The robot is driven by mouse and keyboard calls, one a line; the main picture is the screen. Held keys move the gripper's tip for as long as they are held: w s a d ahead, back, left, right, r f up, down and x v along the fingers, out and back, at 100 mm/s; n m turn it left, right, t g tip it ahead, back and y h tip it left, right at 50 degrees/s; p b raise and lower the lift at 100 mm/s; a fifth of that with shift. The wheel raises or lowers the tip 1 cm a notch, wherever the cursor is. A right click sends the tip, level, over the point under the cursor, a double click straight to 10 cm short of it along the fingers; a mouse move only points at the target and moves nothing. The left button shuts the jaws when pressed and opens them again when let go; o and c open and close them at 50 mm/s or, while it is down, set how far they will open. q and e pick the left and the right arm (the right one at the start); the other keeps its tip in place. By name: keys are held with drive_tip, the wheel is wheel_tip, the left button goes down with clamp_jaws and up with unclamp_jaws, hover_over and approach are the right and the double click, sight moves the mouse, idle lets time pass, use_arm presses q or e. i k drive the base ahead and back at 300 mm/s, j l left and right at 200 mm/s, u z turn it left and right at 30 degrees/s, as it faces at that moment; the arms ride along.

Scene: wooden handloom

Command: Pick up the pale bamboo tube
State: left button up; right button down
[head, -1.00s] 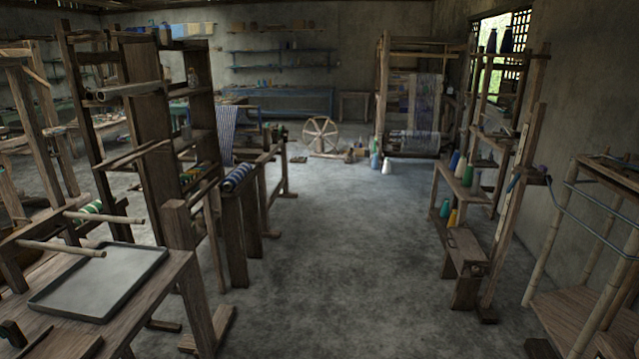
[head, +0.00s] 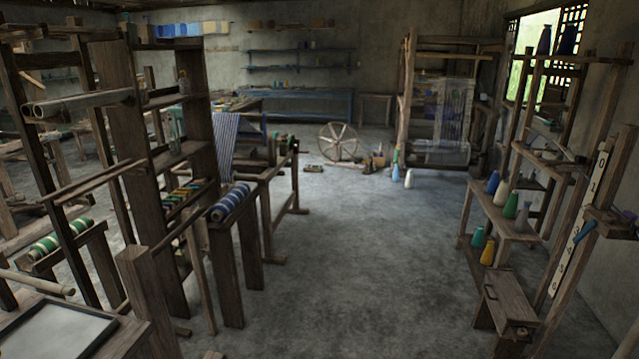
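A greyish-tan hollow tube (head: 82,103) lies across the upper part of the dark wooden loom frame (head: 130,150) at the left. Its open end faces left. It may be the pale bamboo tube, but I cannot tell for sure. A paler rod (head: 36,282) sticks in from the left edge, lower down, above a tray. Neither of my grippers is in view.
The grey tray (head: 55,335) lies on a table at the lower left, partly cut off. Striped cloth rolls (head: 231,203) sit on the loom posts. A rack with cones (head: 505,215) stands at right. A spinning wheel (head: 339,142) stands far back. The middle floor (head: 350,260) is clear.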

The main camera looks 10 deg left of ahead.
sight(44, 110)
drive_tip(key=i+l+u, duration=0.1)
drive_tip(key=i, duration=1.2)
drive_tip(key=i+u, duration=0.45)
drive_tip(key=i+l+u, duration=0.25)
drive_tip(key=i+u, duration=0.4)
drive_tip(key=u, duration=0.15)
drive_tip(key=i+l+u, duration=0.2)
drive_tip(key=u, duration=0.15)
drive_tip(key=i+l+u, duration=0.15)
drive_tip(key=u, duration=0.2)
